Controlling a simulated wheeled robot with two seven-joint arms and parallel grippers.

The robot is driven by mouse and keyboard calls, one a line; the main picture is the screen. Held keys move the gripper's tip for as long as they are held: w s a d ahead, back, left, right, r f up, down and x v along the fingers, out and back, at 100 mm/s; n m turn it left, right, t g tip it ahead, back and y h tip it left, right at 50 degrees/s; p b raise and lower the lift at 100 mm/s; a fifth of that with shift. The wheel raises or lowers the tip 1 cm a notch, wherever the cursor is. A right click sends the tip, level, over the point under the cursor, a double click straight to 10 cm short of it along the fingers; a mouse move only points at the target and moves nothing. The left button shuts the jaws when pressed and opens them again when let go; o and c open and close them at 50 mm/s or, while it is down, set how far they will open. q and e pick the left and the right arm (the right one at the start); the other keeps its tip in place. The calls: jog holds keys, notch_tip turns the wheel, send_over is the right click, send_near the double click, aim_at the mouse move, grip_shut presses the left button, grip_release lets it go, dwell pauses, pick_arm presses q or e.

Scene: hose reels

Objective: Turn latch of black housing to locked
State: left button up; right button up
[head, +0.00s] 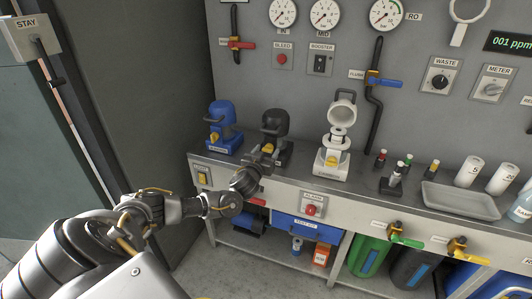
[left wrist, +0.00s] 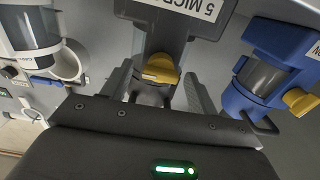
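The black housing (head: 275,124) stands on the bench between a blue and a white housing. In the left wrist view, its dark body (left wrist: 170,30) fills the top middle and carries a "5 MICR..." label. Its yellow latch (left wrist: 160,69) shows below the label, lying mostly crosswise in that view. My left gripper (head: 264,158) is at the front of the black housing and hides part of its base in the head view. Its two fingers are apart, one on each side of the latch, with visible gaps. My right gripper is not in view.
The blue housing (head: 222,120) stands close on the left, and the open white housing (head: 333,160) on the right. A red alarm button (head: 311,210) is on the bench front. Small bottles and a tray (head: 460,199) stand farther right.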

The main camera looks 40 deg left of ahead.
pick_arm(q)
jog(key=c, duration=0.9)
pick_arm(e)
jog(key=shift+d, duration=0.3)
